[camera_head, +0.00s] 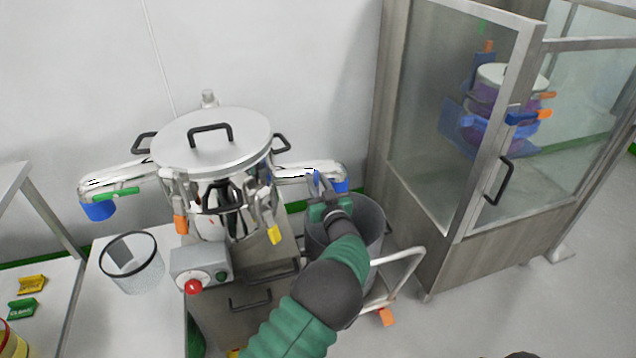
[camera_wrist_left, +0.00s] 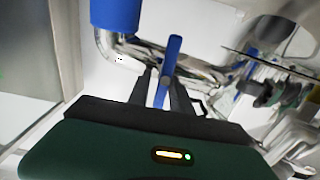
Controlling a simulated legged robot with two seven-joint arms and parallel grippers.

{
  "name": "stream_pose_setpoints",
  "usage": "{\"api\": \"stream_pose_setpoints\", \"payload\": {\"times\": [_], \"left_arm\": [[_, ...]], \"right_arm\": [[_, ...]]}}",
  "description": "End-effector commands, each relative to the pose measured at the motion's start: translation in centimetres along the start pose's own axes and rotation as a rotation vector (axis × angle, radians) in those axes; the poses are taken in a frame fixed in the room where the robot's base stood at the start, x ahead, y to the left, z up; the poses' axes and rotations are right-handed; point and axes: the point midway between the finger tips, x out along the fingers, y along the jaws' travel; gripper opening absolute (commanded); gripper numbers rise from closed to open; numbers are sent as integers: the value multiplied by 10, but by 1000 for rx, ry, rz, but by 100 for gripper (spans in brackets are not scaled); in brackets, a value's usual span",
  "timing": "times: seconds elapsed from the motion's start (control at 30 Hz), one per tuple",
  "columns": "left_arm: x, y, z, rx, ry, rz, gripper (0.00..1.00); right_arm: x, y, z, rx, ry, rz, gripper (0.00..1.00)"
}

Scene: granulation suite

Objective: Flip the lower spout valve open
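A steel vessel (camera_head: 212,150) with a flat lid stands on a cabinet. On its right a steel spout (camera_head: 297,173) ends in a blue cap (camera_head: 341,186), and the cap also shows large at the top of the left wrist view (camera_wrist_left: 114,14). A blue valve lever (camera_wrist_left: 172,55) stands up from this spout. My left gripper (camera_head: 318,192) is at this spout, and in the left wrist view its two dark fingers (camera_wrist_left: 165,88) are apart with the lever's lower part between them. Whether they touch the lever is unclear. My right gripper is not in view.
A left spout with a green lever (camera_head: 116,193) is on the vessel's other side. A grey bin (camera_head: 368,222) stands under my left gripper. A control box with a red knob (camera_head: 193,286) sits in front. A glass-doored cabinet (camera_head: 455,120) stands right.

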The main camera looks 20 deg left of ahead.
Motion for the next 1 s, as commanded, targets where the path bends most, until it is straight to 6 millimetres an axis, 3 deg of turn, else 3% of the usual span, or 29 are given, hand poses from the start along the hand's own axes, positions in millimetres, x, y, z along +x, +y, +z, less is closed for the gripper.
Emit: {"api": "stream_pose_setpoints", "payload": {"times": [0.03, 0.13, 0.63, 1.0], "left_arm": [[0, 1, 0, -1, -1, 4, 12], [0, 1, 0, -1, -2, 5, 0], [0, 1, 2, -41, -3, 4, 0], [0, -2, 4, -285, -4, 3, 0]], "right_arm": [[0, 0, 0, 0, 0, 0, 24], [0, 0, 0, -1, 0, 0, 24], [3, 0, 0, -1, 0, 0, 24], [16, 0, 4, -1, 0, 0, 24]]}}
